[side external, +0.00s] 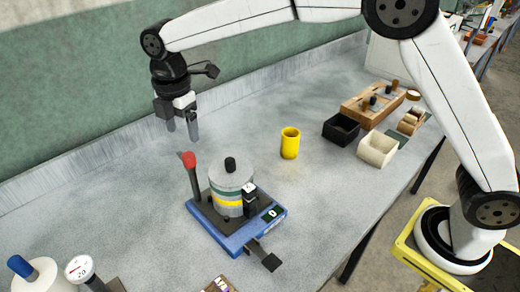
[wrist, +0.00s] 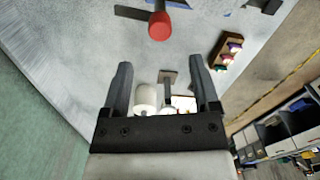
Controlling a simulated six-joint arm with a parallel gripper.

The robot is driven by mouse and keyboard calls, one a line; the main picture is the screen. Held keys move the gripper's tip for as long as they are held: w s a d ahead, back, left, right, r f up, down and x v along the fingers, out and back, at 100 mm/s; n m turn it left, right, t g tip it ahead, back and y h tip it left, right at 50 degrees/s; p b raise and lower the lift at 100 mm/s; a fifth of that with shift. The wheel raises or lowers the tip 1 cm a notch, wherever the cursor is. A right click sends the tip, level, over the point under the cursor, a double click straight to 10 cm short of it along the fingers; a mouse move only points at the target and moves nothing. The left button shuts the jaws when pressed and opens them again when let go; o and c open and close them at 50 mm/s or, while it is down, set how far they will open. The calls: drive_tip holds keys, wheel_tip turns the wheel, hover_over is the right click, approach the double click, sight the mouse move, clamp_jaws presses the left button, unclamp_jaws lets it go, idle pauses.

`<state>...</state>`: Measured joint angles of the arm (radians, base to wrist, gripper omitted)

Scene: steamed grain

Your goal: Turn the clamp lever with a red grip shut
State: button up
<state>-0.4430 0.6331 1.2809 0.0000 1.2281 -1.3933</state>
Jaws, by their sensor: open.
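The clamp lever's red grip (side external: 189,159) tops a dark, nearly upright arm at the left corner of a blue base. In the wrist view the red grip (wrist: 159,27) is at the top, beyond the fingertips. A grey pot (side external: 232,178) with green and yellow bands and a black knob stands on the blue base (side external: 240,240). My gripper (side external: 181,136) is open and empty, above and behind the red grip, apart from it. Its two dark fingers also show in the wrist view (wrist: 164,85) with nothing between them at their tips.
A yellow cup (side external: 290,143) stands right of the pot. A black bin (side external: 341,130), a cream bin (side external: 377,149) and a wooden rack (side external: 374,105) are farther right. A white cylinder with a blue top (side external: 35,272) and a gauge (side external: 80,269) are front left.

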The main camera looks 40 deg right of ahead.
sight(188, 155)
drive_tip(key=shift+f, duration=3.9)
drive_tip(key=shift+c, duration=0.2)
clamp_jaws()
